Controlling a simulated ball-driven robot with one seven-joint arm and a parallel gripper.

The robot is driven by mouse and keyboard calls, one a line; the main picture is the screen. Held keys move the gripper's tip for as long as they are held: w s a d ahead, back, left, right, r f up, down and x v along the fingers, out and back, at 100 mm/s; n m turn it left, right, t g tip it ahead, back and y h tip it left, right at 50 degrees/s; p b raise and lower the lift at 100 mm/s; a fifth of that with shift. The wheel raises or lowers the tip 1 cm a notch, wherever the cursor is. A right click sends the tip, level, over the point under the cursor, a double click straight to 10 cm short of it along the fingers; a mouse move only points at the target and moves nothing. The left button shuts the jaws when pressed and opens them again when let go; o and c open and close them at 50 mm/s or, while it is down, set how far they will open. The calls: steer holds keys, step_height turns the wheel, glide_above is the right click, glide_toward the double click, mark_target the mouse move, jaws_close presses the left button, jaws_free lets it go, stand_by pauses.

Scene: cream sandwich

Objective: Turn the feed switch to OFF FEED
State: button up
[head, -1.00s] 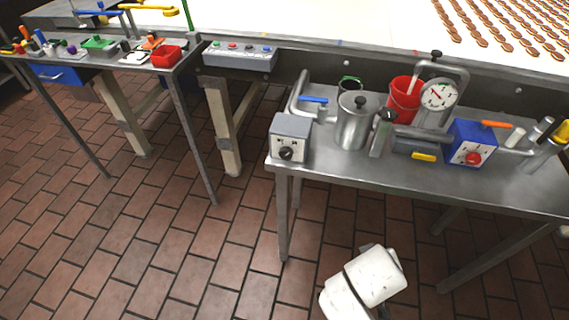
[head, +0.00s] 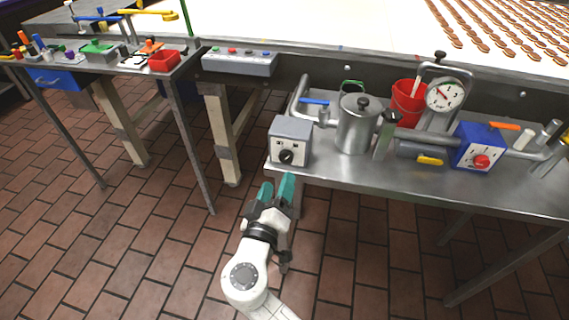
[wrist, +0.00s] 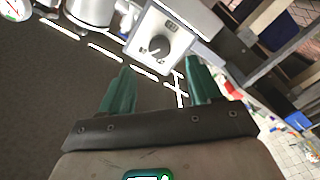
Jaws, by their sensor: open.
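A grey switch box (head: 290,141) with a black rotary knob (head: 286,157) on its pale front panel stands at the left front corner of the steel table (head: 400,185). Its labels are too small to read. In the wrist view the box (wrist: 160,38) and its knob (wrist: 158,47) lie just beyond my fingertips. My gripper (head: 277,184) is in front of and below the box, by the table's left front corner. Its two teal fingers are apart with nothing between them, and they also show in the wrist view (wrist: 157,68). They do not touch the knob.
A steel pot (head: 357,125), a red bucket (head: 407,103), a dial gauge (head: 445,95) and a blue box with a red knob (head: 477,146) stand right of the box. A side table (head: 120,66) with tools is at left. The brick floor in front is clear.

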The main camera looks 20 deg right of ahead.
mark_target(286, 160)
steer(key=x, duration=0.7)
steer(key=shift+w+d, duration=0.15)
steer(key=c, duration=1)
